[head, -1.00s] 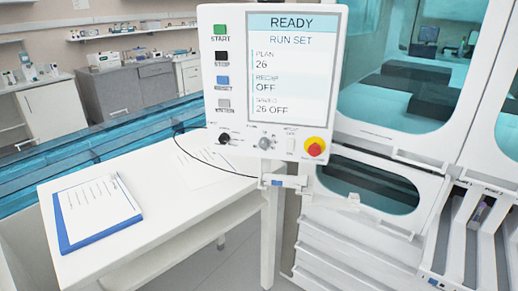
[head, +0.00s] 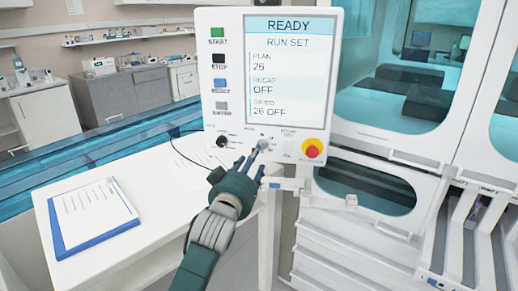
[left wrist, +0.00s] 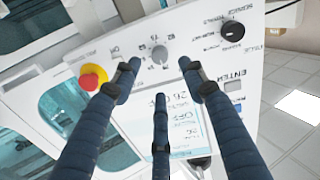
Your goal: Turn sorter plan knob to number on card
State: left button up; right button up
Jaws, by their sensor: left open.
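The control panel (head: 212,60) has a screen (head: 289,70) reading READY, RUN SET, PLAN 26, RECAP OFF and SAVED 26 OFF. Below the screen is a small grey knob (head: 263,145), partly behind my fingers. In the left wrist view the grey knob (left wrist: 160,54) has small numbers around it. A black knob (head: 222,141) sits to its left; it also shows in the left wrist view (left wrist: 232,31). My left gripper (head: 251,160) is open just in front of the grey knob, its fingers spread and apparently not touching. I cannot identify a number card.
A red emergency button (head: 312,149) on a yellow base is right of the grey knob. START, STOP, RESET and ENTER buttons line the panel's left side. A blue clipboard with paper (head: 95,215) lies on the white table (head: 160,215). A glazed machine stands at the right.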

aim_at(261, 145)
pick_arm(q)
jog(key=p+x, duration=0.1)
jog(key=x, duration=0.7)
jog(key=shift+c, duration=0.3)
grip_shut()
